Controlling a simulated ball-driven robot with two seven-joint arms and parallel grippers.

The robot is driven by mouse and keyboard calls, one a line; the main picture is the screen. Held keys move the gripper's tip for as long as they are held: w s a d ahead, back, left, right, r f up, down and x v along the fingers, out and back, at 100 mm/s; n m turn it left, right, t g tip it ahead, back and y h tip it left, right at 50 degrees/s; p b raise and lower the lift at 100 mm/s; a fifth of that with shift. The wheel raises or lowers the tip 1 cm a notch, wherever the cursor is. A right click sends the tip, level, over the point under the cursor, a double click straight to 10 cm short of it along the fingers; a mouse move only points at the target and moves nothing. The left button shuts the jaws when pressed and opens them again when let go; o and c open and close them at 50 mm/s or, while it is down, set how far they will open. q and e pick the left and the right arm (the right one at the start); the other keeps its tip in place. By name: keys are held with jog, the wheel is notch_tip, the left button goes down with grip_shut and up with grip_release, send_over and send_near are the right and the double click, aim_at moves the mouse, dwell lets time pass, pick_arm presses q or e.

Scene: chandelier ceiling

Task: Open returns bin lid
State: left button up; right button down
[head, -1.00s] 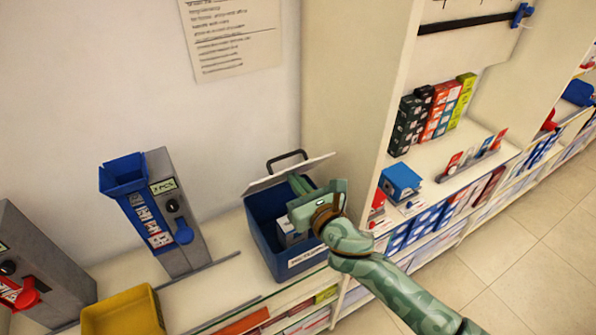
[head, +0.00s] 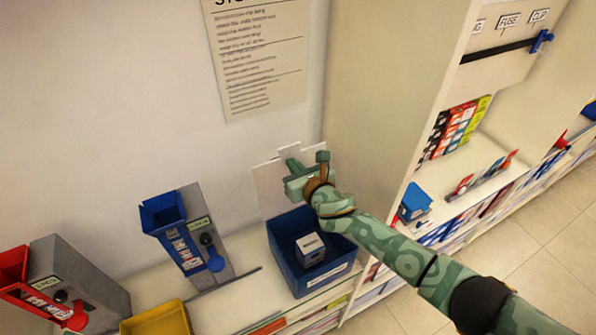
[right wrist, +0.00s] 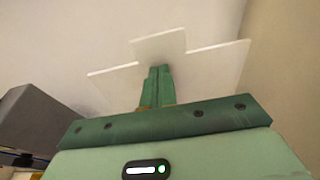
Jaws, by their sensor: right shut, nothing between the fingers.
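The blue returns bin (head: 290,278) stands on the counter with its top open. Its pale lid (head: 268,192) stands roughly upright at the bin's back edge, near the wall. A small grey-white box (head: 309,247) lies inside the bin. My right gripper (head: 292,164) is shut and empty, in front of the lid and above the bin. In the right wrist view, the shut fingers (right wrist: 157,84) overlap the pale lid panel (right wrist: 200,68). I cannot tell whether they touch it. My left gripper is not in view.
A grey dispenser with a blue hopper (head: 163,212) stands left of the bin, and one with a red hopper (head: 12,268) is further left. A yellow bin (head: 158,320) sits in front. A tall shelf panel (head: 385,90) rises close on the right.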

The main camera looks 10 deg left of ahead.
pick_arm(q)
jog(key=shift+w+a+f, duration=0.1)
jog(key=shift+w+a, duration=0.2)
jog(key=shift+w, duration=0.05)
pick_arm(e)
jog(key=shift+r+x, duration=0.25)
jog(key=shift+x, duration=0.7)
jog(key=shift+w, duration=0.1)
